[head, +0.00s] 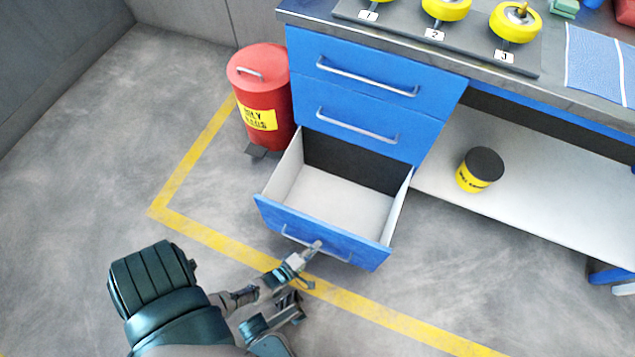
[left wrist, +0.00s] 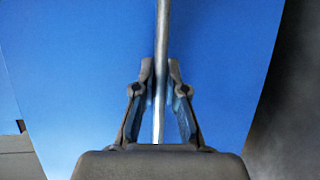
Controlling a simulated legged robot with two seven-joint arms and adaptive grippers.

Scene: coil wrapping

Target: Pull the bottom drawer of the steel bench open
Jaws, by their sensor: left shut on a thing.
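The bottom drawer (head: 325,232) of the steel bench stands well pulled out, and its pale inside is empty. Its blue front also fills much of the left wrist view (left wrist: 80,80). My left gripper (head: 312,250) is at the bar handle (head: 335,256) of this drawer. In the left wrist view the fingers (left wrist: 160,85) are shut on the handle (left wrist: 162,40), one on each side of the bar. The two drawers above, the middle one (head: 355,120) and the top one (head: 375,70), are closed. My right gripper is not in view.
A red bin (head: 262,90) with a yellow label stands left of the bench. A yellow and black tub (head: 480,170) sits on the lower shelf (head: 530,195). Yellow spools (head: 515,22) stand on the bench top. The floor left and in front is clear, with a yellow line (head: 205,140).

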